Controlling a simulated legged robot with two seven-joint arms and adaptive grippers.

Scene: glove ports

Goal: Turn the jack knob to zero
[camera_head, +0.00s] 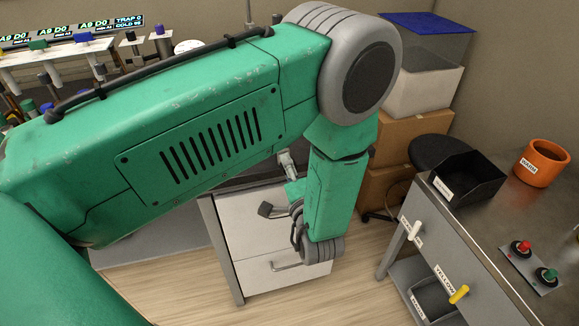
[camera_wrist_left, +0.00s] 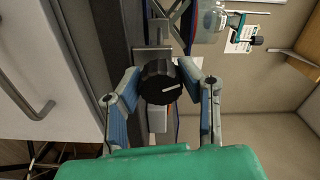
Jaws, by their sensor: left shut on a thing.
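The jack knob (camera_wrist_left: 156,81) is a round black knob with a white pointer line, in the middle of the left wrist view. The line points to the right, tilted slightly up. My left gripper (camera_wrist_left: 163,86) has its two blue-grey fingers on either side of the knob and is shut on it. Behind the knob are the metal bars of the jack (camera_wrist_left: 178,22). In the head view my green left arm crosses the picture and hides the knob and jack. My right gripper is not in view.
A clear bottle (camera_wrist_left: 209,22) stands beside the jack. A white drawer cabinet (camera_head: 283,272) is below my arm. At right, a metal bench (camera_head: 490,220) carries a black bin (camera_head: 468,178), an orange pot (camera_head: 541,163) and red and green buttons (camera_head: 521,247). Boxes (camera_head: 412,127) are stacked behind.

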